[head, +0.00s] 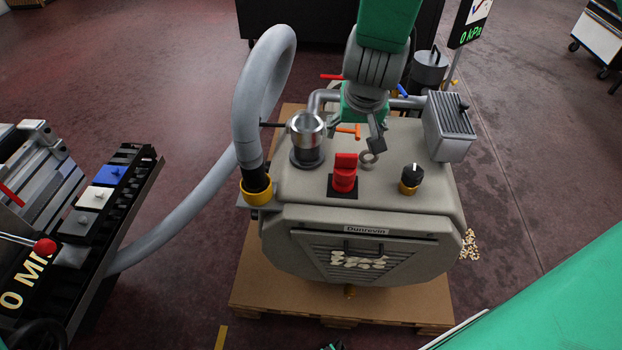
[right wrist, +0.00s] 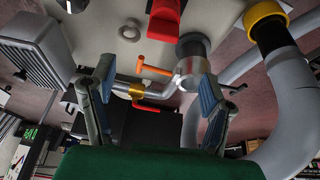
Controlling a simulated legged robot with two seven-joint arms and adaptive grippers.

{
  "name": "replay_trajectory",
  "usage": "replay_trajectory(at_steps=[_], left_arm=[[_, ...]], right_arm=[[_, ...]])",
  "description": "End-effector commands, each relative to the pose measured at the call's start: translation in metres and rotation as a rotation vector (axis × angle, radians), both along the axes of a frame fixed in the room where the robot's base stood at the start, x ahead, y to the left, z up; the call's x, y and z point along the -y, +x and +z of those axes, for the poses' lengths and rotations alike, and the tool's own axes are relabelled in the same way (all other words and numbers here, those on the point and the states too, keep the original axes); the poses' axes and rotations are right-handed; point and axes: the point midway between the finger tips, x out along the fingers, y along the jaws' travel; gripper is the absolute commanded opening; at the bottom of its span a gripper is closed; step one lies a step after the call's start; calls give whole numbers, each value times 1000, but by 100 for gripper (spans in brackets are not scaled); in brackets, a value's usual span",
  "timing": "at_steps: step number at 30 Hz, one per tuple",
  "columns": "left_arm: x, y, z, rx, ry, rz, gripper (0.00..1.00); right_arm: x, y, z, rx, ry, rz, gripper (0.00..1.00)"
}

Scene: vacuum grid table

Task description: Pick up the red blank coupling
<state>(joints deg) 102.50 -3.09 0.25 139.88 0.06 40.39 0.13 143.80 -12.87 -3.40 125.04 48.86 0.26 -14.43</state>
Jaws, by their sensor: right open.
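A red knob-shaped piece (head: 345,172) stands upright on a black square plate on top of the beige machine; it also shows at the top of the right wrist view (right wrist: 166,18). I cannot tell for certain whether it is the red blank coupling. My right gripper (head: 350,128) hangs over the back of the machine top, behind the red piece and apart from it. In the right wrist view its two fingers (right wrist: 155,75) are spread with nothing held between them. The left gripper is not in view.
A shiny metal cylinder (head: 307,133) stands left of the red piece. An orange handle (head: 348,131) and pipes lie close under my gripper. A black knob (head: 411,177), a ribbed grey box (head: 449,127) and a thick grey hose (head: 250,95) flank the machine top.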

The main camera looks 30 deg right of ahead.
Motion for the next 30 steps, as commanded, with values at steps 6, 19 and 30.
replay_trajectory(at_steps=[6,19,30], left_arm=[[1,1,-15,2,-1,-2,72],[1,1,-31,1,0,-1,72],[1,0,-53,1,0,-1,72]], right_arm=[[5,12,-33,1,8,-7,71],[11,29,-78,3,0,-4,71],[14,41,-125,2,2,-4,71]])
